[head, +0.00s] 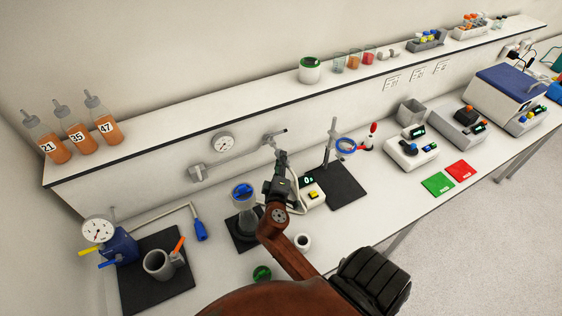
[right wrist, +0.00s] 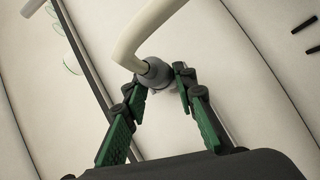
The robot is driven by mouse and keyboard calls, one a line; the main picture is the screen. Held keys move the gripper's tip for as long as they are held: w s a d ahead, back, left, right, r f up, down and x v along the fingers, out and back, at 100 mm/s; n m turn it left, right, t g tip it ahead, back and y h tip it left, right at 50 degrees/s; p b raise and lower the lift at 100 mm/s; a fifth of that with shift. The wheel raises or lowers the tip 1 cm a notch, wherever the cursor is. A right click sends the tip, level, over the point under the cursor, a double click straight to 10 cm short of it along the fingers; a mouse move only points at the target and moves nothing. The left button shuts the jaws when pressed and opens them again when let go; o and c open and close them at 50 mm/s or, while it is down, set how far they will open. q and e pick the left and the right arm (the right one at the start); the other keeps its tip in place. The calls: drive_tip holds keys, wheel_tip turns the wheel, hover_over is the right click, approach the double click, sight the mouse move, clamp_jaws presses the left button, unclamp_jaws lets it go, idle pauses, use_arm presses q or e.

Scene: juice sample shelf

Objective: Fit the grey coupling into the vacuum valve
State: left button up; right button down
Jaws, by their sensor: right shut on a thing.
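My right gripper (head: 281,160) is raised over the bench in front of the back wall. In the right wrist view (right wrist: 160,80) its green-padded fingers are closed on the grey coupling (right wrist: 156,73), which sits at the end of a bent pale tube (right wrist: 145,38). In the head view the coupling cannot be told apart clearly at the fingertips. A grey wall fitting (head: 197,173), which looks like the vacuum valve, sits left of the gripper below a round gauge (head: 222,143). My left gripper is not in view.
A blue-capped flask (head: 243,193) and a scale with a yellow button (head: 312,194) stand below the gripper. A stand on a black base (head: 345,187) is to the right. A blue pump (head: 120,244) and grey mug (head: 157,265) are at left. The shelf (head: 200,120) overhangs behind.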

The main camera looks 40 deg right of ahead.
sight(276, 153)
drive_tip(key=shift+w+d, duration=0.2)
drive_tip(key=shift+w, duration=0.35)
drive_tip(key=shift+w+d, duration=0.2)
drive_tip(key=shift+w, duration=0.35)
idle(0.6)
drive_tip(key=shift+w+d, duration=0.2)
drive_tip(key=shift+w, duration=0.5)
drive_tip(key=shift+r, duration=0.2)
drive_tip(key=c, duration=2)
unclamp_jaws()
drive_tip(key=shift+c, duration=0.2)
drive_tip(key=o, duration=0.5)
drive_tip(key=shift+w+f, duration=0.15)
drive_tip(key=shift+w, duration=0.05)
drive_tip(key=shift+c, duration=0.2)
drive_tip(key=shift+o, duration=0.4)
drive_tip(key=shift+s, duration=0.1)
